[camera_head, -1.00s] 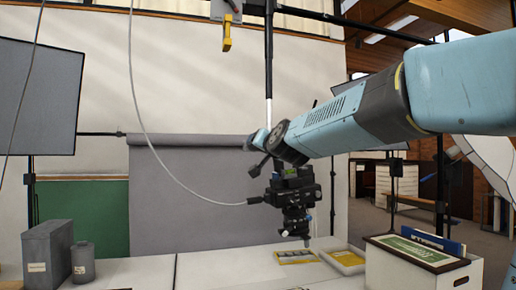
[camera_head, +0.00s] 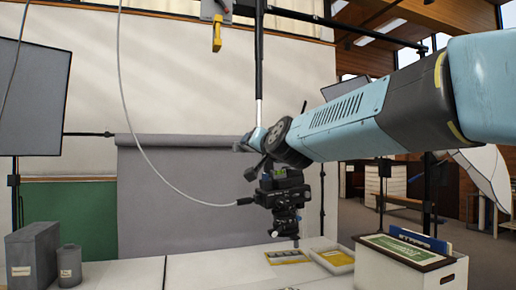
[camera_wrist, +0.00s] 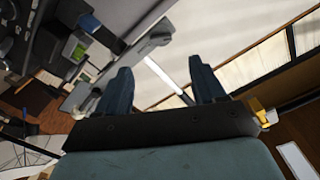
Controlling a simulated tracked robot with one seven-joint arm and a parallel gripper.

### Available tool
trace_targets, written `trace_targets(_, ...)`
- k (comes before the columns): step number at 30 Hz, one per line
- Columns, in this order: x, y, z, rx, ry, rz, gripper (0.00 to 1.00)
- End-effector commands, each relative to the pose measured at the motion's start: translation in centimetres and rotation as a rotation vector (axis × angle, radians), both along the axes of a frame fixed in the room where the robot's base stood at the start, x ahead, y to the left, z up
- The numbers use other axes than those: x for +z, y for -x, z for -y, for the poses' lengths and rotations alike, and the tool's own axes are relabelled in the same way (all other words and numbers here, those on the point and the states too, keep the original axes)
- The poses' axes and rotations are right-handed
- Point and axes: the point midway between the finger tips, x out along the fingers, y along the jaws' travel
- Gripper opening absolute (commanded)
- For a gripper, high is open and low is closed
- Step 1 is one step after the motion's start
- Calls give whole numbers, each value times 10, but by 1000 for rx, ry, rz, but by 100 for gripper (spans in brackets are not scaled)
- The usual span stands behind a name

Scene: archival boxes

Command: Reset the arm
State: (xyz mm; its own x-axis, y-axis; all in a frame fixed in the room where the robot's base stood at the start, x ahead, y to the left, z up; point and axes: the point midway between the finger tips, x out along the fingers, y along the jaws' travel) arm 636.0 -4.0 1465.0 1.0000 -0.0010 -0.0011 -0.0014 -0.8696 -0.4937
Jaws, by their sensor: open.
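My arm reaches in from the right in the head view and ends near the middle of the picture. Its far end is beside a dark vertical pole, above a black camera-like device (camera_head: 282,200). I cannot make out the fingers in that view. In the wrist view my gripper (camera_wrist: 160,66) shows two dark blue fingers spread wide apart. Nothing is held between them. Behind them are a pale wall and a tilted view of the room.
A white table (camera_head: 205,268) runs along the front. A grey backdrop (camera_head: 180,200) hangs behind. A dark panel (camera_head: 32,95) stands left.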

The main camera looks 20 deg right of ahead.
Motion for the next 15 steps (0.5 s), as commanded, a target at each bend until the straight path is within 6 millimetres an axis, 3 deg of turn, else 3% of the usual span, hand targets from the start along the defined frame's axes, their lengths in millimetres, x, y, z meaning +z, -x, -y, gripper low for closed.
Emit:
trace_targets(11, -2, 1, -1, 3, 3, -6, 69)
trace_targets(15, -26, 15, -7, 41, 44, -84, 69)
